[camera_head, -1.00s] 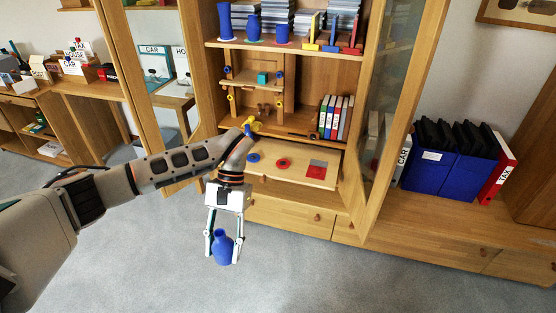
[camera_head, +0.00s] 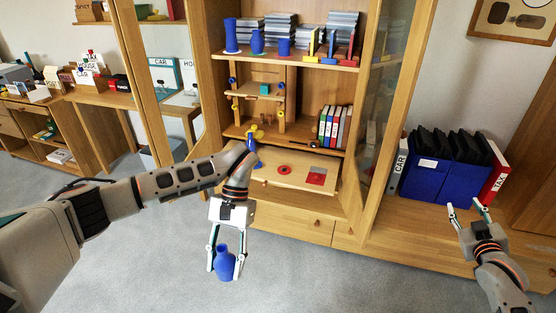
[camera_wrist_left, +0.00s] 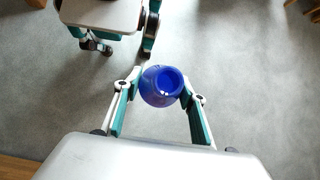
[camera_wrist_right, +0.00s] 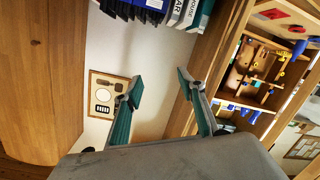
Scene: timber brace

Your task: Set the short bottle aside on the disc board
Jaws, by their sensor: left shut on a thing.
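The short blue bottle (camera_head: 224,262) hangs upright between the fingers of my left gripper (camera_head: 224,265), above the grey floor in front of the cabinet. The left wrist view shows the bottle's round mouth and shoulder (camera_wrist_left: 158,88) with a finger on each side. The disc board (camera_head: 300,174) is a light wooden surface sticking out of the cabinet, behind and above the bottle. It carries a red ring (camera_head: 284,169), a red square (camera_head: 318,177) and a blue disc, partly hidden by my left arm. My right gripper (camera_head: 465,206) is open and empty at the right, before the low cabinet.
Blue vessels (camera_head: 257,42) stand on the upper shelf. A small wooden rack (camera_head: 262,100) and several binders (camera_head: 336,127) stand above the board. An open glass door (camera_head: 384,130) flanks the board's right. Blue file boxes (camera_head: 443,177) sit on the low cabinet.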

